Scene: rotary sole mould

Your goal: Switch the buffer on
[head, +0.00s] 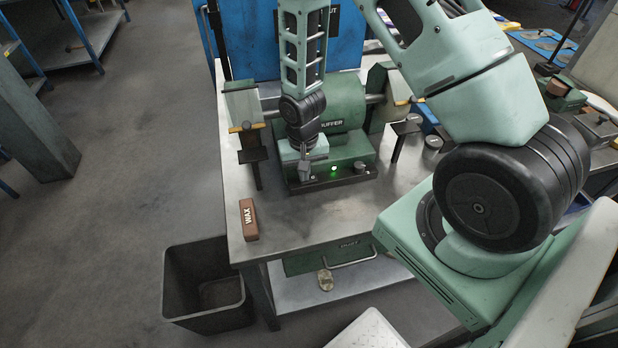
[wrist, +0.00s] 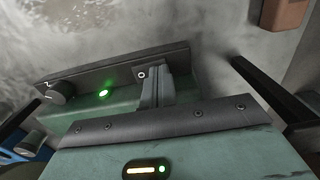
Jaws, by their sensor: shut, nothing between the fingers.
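The buffer (head: 345,108) is a green bench machine with a dark control strip (head: 345,178) along its front foot. A green lamp (head: 333,169) glows on the strip, and it also shows in the wrist view (wrist: 103,93). A round knob (head: 360,167) sits to the right of the lamp; in the wrist view the knob (wrist: 60,92) is at the left. My gripper (head: 304,177) points down at the strip's left part. In the wrist view its shut, empty fingers (wrist: 156,88) are beside a small white ring mark (wrist: 141,73). Whether they touch the strip I cannot tell.
A brown wax block (head: 248,219) lies on the metal table (head: 300,215) at the front left. A dark bin (head: 205,285) stands on the floor below. Dark posts flank the buffer. The tabletop in front of the strip is clear.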

